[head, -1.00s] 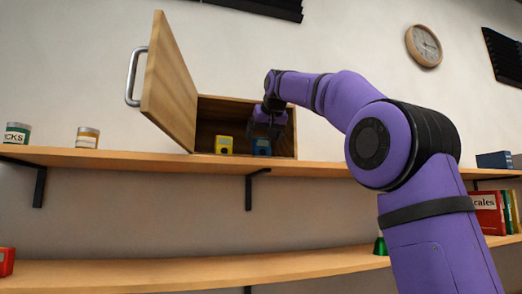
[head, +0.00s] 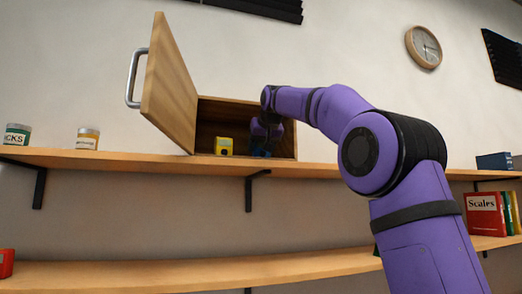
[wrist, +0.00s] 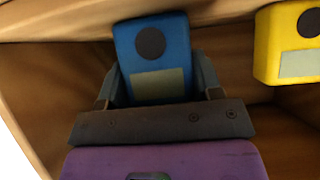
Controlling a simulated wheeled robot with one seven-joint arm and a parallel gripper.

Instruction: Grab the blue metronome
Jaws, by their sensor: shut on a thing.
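The blue metronome (wrist: 153,55) is a small blue block with a dark round dial and a pale label in the wrist view. It stands inside the open wooden box (head: 218,108) on the upper shelf, and in the head view only a little of its blue shows (head: 260,153). My gripper (wrist: 160,82) is around it, one finger on each side, and shut on it. The yellow metronome (head: 223,146) stands to its left in the head view. In the wrist view the yellow metronome (wrist: 288,42) is at the upper right, apart from my fingers.
The box's hinged door (head: 168,85) stands open at its left with a metal handle (head: 136,77). The box walls are close around my gripper. Books (head: 485,215) are on the lower shelf at right.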

